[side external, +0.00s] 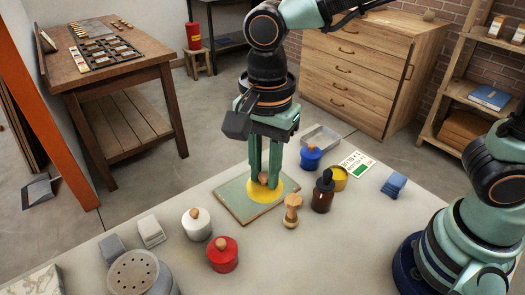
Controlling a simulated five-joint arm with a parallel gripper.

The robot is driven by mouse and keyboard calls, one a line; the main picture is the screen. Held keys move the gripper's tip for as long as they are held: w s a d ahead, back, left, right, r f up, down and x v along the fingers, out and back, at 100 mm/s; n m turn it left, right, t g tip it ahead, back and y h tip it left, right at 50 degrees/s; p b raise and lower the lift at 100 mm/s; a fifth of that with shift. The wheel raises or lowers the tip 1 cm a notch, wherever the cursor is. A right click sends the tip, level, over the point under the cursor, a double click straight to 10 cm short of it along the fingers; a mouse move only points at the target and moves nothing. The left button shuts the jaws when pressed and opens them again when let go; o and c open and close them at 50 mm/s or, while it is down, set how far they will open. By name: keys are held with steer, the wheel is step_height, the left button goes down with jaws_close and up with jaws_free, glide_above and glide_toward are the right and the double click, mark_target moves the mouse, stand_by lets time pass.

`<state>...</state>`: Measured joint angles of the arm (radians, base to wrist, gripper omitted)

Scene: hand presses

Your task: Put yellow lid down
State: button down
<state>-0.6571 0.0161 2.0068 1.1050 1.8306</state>
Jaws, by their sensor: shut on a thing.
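The yellow lid (262,195) is a flat round disc with a small wooden knob. It is at a square green mat (232,208) with a brown edge, in the middle of the table. My gripper (264,178) points straight down with its fingers on either side of the knob, shut on it. I cannot tell whether the lid touches the mat or hangs just above it. A yellow pot (340,181) stands to the right, partly behind a dark dropper bottle, and shows no knob on top.
A blue pot (310,157), the dropper bottle (323,194) and a wooden stamp (291,211) stand right of the mat. A white pot (196,224) and a red pot (222,254) stand front left. A grey tray (320,137) lies behind. The front right table is clear.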

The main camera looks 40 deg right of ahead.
mark_target(264, 247)
step_height(264, 247, down, 19)
steer(key=shift+r, duration=0.1)
stand_by(0.4)
steer(key=c, duration=0.7)
jaws_free()
steer(key=shift+f, duration=0.2)
steer(key=shift+c, duration=0.2)
step_height(264, 247, up, 12)
steer(key=d+r+n+t, duration=0.2)
steer(key=d+r+n, duration=0.4)
steer(key=d, duration=0.4)
steer(key=d+r+n+t, duration=0.3)
steer(key=d+r+n, duration=0.3)
steer(key=d, duration=0.5)
steer(key=shift+w+d+r+n, duration=0.25)
steer(key=shift+d+n, duration=0.05)
steer(key=shift+n, duration=0.4)
